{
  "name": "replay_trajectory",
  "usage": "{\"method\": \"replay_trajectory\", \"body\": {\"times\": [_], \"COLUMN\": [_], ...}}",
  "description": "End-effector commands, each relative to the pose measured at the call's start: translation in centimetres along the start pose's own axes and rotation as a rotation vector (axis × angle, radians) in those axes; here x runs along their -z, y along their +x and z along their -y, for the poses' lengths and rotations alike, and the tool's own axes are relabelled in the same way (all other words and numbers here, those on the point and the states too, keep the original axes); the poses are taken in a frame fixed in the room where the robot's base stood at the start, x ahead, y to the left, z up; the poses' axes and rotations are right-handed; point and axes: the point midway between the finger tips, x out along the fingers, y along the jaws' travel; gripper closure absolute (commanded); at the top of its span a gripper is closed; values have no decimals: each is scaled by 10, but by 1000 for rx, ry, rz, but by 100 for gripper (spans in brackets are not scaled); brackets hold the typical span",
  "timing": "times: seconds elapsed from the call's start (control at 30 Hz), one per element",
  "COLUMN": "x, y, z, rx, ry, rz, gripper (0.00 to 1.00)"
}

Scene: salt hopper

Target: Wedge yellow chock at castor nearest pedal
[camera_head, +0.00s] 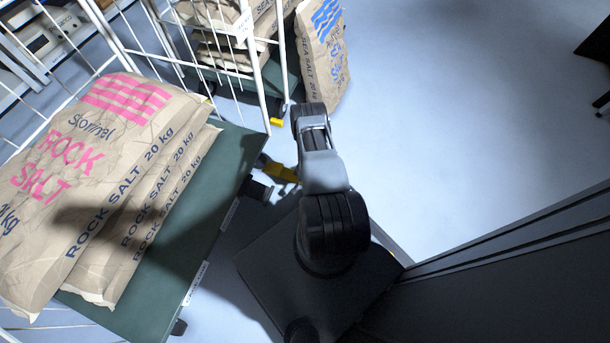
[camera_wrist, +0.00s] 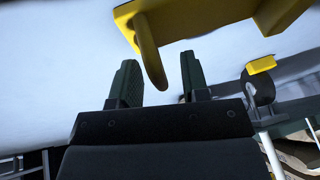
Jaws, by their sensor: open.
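The yellow chock (camera_wrist: 190,14) fills the top of the wrist view, with a rounded yellow prong hanging down from it. My gripper (camera_wrist: 160,72) is open, and the prong's tip shows in the gap between its two fingers. No contact with either finger is clear. A small yellow pedal (camera_wrist: 261,65) sits by a dark castor (camera_wrist: 259,90) at the right of the wrist view. The pedal (camera_head: 277,122) also shows by the wire cage's corner.
A white wire cage (camera_head: 262,80) with sea salt sacks (camera_head: 322,55) stands behind. Open floor (camera_head: 440,120) lies to the right.

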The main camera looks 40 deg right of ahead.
Motion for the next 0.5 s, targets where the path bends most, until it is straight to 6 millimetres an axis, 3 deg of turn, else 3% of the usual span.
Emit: {"method": "replay_trajectory", "body": {"times": [0.17,0.5], "x": [0,0], "y": [0,0], "z": [0,0], "rx": [0,0], "ry": [0,0], "rz": [0,0], "gripper": [58,89]}}
